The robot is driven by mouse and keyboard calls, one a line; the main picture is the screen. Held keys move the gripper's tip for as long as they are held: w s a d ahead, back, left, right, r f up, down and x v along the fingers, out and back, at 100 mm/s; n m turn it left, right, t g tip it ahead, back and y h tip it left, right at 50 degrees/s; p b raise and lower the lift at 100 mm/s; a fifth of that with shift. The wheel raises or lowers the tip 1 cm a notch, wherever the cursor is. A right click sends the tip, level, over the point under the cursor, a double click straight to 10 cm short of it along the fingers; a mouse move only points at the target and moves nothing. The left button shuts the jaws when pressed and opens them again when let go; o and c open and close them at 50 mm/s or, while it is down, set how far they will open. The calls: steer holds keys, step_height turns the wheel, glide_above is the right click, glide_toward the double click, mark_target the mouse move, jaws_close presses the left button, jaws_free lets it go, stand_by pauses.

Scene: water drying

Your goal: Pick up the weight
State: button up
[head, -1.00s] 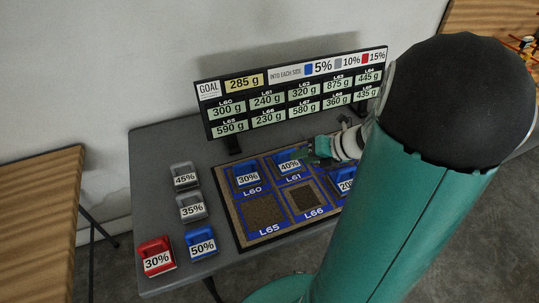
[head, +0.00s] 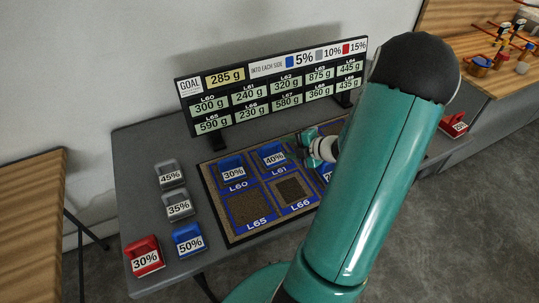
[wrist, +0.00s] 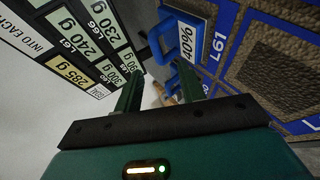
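The blue 40% weight (head: 272,149) sits on square L61, and the blue 30% weight (head: 232,167) on L60. My gripper (head: 308,140) is just right of the 40% weight in the head view. In the wrist view its two green fingers (wrist: 160,72) are apart with nothing held between them. The 40% weight (wrist: 166,38) shows beside and beyond the right finger. A blue weight labelled 20-something (head: 326,174) is partly hidden by my arm. Which weight is meant cannot be told.
Grey 45% (head: 171,166), grey 35% (head: 179,198), red 30% (head: 143,263) and blue 50% (head: 188,232) weights stand at the table's left. A display board (head: 260,90) rises behind the mat (head: 218,212). A red weight (head: 453,118) sits right of my arm.

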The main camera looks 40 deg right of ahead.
mark_target(271, 146)
steer(key=x, duration=0.8)
steer(key=shift+w+r, duration=0.1)
steer(key=shift+r, duration=0.15)
jaws_close()
